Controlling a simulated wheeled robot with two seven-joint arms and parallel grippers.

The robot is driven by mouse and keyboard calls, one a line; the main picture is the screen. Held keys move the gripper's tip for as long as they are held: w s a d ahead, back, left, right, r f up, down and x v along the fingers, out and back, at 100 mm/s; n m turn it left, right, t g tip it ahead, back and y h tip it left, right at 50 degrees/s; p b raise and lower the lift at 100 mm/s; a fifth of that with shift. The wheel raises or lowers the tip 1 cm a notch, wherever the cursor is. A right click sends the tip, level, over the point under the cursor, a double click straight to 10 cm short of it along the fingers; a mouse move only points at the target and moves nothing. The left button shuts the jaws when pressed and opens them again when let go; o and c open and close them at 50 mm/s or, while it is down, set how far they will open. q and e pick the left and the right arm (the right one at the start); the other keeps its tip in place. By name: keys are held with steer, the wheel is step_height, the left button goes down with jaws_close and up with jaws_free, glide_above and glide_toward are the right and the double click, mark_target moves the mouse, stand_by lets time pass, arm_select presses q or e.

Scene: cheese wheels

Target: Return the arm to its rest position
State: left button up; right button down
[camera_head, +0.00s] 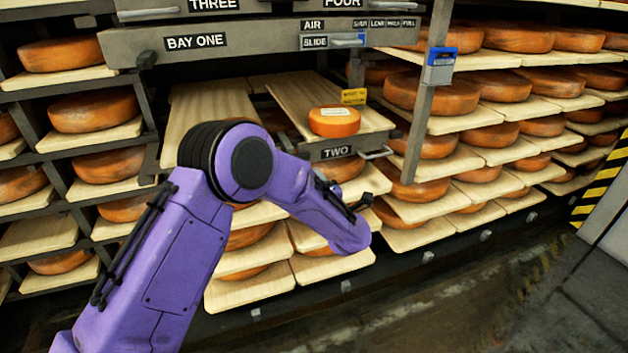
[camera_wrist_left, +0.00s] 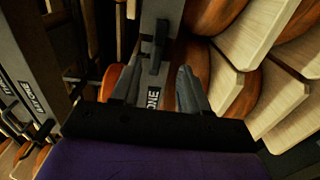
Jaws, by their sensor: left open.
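My left arm (camera_head: 240,190), purple with a black elbow joint, reaches in from the left in the head view and bends down to the right in front of the cheese shelves. In the left wrist view my left gripper (camera_wrist_left: 158,88) has its two grey fingers apart, with nothing held between them. A grey part with a label reading ONE (camera_wrist_left: 153,98) shows beyond the gap. In the head view the fingers cannot be made out clearly. My right gripper is in neither view.
An orange cheese wheel (camera_head: 334,122) with a pale label sits on the pulled-out board above the TWO label (camera_head: 338,152). Racks of cheese wheels (camera_head: 420,190) stand behind and beside my arm. A grey BAY ONE beam (camera_head: 240,40) crosses above. Floor (camera_head: 470,290) is open at lower right.

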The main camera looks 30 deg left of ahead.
arm_select(q)
steer(key=s+d+f+m+h, duration=0.2)
steer(key=s+f+m+h, duration=0.3)
steer(key=f+m, duration=0.4)
steer(key=s+d+f+m+h, duration=0.25)
steer(key=s+f+m, duration=0.4)
steer(key=f, duration=0.45)
steer(key=s+f+m+g+h, duration=0.1)
steer(key=s+f+m+g, duration=0.1)
steer(key=s+f, duration=0.3)
steer(key=s+f+m+g+h, duration=0.1)
steer(key=s+f+g, duration=0.1)
steer(key=s, duration=0.5)
steer(key=s+a+f+m+g, duration=0.1)
steer(key=s+f+g, duration=0.1)
steer(key=s, duration=0.7)
steer(key=s+a+f+m+g, duration=0.1)
steer(key=s+f+g, duration=0.15)
steer(key=s, duration=0.65)
step_height(320, 180, up, 16)
steer(key=p, duration=1.7)
steer(key=shift+s+a+r+h, duration=0.25)
steer(key=shift+h, duration=0.1)
